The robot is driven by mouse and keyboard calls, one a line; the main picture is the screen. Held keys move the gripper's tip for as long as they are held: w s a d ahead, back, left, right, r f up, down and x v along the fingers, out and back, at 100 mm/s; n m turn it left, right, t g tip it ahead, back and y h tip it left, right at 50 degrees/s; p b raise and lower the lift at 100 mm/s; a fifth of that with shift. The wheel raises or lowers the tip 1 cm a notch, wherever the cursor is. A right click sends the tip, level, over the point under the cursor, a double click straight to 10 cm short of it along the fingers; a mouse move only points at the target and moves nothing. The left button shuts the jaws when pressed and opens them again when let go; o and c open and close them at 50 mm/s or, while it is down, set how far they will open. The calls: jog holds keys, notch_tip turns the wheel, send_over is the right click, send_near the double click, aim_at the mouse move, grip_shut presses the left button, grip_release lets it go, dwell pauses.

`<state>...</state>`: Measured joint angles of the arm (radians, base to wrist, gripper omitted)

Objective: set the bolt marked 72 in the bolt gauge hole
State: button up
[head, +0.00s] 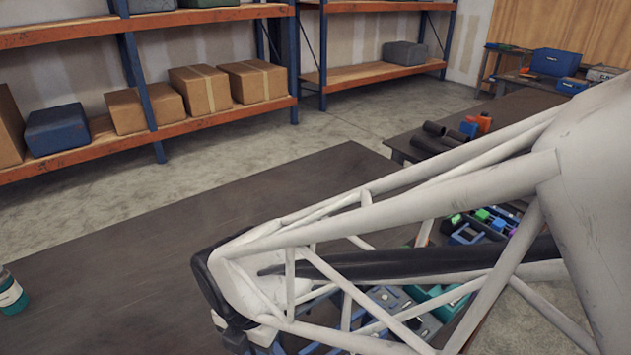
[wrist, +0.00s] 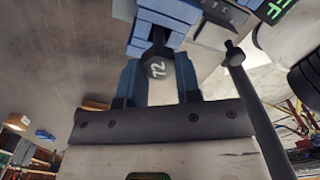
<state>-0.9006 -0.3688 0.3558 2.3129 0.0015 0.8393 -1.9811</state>
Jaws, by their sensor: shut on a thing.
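The bolt marked 72 (wrist: 158,69) shows in the wrist view as a dark head with the white number facing the camera. My gripper (wrist: 157,44) has blue fingers and is shut on this bolt. The bolt's shank is mostly hidden between the blue parts. A grey piece with small dark markings (wrist: 222,14) lies just beyond, at the upper right; I cannot tell whether it is the bolt gauge. No gauge hole can be made out.
In the head view, the dark table (head: 150,245) is largely clear left of my arm. A green bottle (head: 12,292) stands at its left edge. Blue and green parts (head: 385,298) show behind my arm. Black cylinders (head: 432,143) lie on a farther table.

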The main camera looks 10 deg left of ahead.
jog(key=shift+f, duration=0.35)
jog(key=shift+f, duration=1.45)
dwell(1.3)
jog(key=o, duration=1.5)
jog(key=shift+r, duration=0.1)
jog(key=shift+r, duration=3.4)
jog(key=shift+w+d, duration=0.1)
